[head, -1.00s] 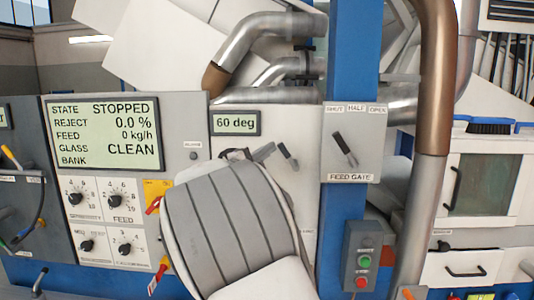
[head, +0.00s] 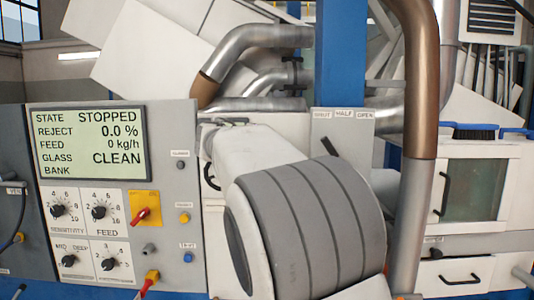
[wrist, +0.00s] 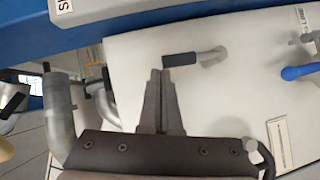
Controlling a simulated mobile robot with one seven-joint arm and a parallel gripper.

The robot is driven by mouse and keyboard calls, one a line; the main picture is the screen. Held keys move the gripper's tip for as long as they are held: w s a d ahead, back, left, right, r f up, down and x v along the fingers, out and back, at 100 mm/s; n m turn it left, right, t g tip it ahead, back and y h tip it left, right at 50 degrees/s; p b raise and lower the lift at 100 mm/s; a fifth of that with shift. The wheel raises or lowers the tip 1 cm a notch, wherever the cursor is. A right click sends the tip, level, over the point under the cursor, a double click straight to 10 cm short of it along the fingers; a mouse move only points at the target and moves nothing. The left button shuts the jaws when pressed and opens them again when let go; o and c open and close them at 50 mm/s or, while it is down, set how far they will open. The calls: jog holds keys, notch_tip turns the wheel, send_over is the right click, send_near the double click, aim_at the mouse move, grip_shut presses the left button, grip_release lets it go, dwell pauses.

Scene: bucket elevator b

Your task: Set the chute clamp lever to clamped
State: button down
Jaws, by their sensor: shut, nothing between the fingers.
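In the wrist view, a lever (wrist: 181,59) with a black grip and a pale metal arm stands on a white panel. No readable label shows whether it is the chute clamp lever or how it is set. My gripper (wrist: 161,72) is shut and empty, its fingertips beside the left end of the black grip. I cannot tell whether they touch it. In the head view, my arm covers that part of the panel and hides the lever. My gripper's tips are not clear there.
A control panel (head: 112,255) with a display (head: 87,142), knobs and a yellow-backed red switch (head: 142,211) stands left. A blue post (head: 340,55) and brown pipe (head: 420,90) stand at the right. A blue-handled lever (wrist: 298,72) shows at the wrist view's right.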

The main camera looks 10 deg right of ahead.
jog(key=shift+s+d+m+g+y+b, duration=0.1)
jog(key=shift+s+d+m+y+b, duration=0.1)
jog(key=shift+d+m+y, duration=0.45)
jog(key=shift+s+d+m+g+y+b, duration=0.1)
jog(key=shift+s+d+m+y+b, duration=0.25)
jog(key=shift+d, duration=0.6)
jog(key=shift+s+d+m+g+y+b, duration=0.1)
jog(key=shift+d+m+y, duration=0.2)
jog(key=shift+d+m, duration=0.4)
jog(key=shift+d, duration=0.2)
